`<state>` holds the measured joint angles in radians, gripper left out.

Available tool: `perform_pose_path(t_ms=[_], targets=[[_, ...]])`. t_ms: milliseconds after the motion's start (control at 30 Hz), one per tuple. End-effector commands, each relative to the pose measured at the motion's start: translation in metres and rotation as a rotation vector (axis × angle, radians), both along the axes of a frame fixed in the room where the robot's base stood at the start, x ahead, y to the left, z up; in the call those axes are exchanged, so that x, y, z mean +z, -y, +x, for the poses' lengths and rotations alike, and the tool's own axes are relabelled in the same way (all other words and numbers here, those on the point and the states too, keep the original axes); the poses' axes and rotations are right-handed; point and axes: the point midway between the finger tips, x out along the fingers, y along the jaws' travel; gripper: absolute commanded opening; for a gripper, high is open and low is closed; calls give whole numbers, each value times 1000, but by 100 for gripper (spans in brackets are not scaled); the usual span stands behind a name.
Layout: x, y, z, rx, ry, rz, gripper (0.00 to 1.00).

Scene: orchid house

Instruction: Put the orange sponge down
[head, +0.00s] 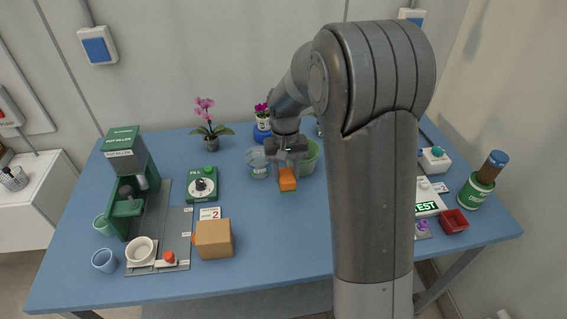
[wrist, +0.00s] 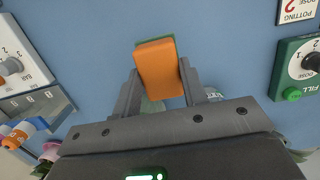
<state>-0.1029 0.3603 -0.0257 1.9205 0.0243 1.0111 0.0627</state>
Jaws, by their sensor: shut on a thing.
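The orange sponge (head: 287,180) is a small block with a green face along one edge. My gripper (head: 288,166) is shut on it near the middle of the blue table (head: 290,228). In the wrist view the sponge (wrist: 159,70) sits between the two fingers of my gripper (wrist: 158,88), its green layer showing at the top and right edges. Blue tabletop shows around it. I cannot tell whether the sponge touches the table.
A green pot (head: 309,158) stands just behind the sponge, and a clear cup (head: 257,162) to its left. A cardboard box (head: 213,239) and a green dial box (head: 202,185) are further left. The table front of the sponge is clear.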

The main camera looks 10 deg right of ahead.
Motion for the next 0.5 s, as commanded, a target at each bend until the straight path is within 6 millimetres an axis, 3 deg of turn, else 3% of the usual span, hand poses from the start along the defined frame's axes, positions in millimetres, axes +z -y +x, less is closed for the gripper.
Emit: perform_pose_path(t_ms=[200, 500], targets=[[1, 0, -65, 1, 0, 0, 13], [0, 0, -122, 1, 1, 0, 13]])
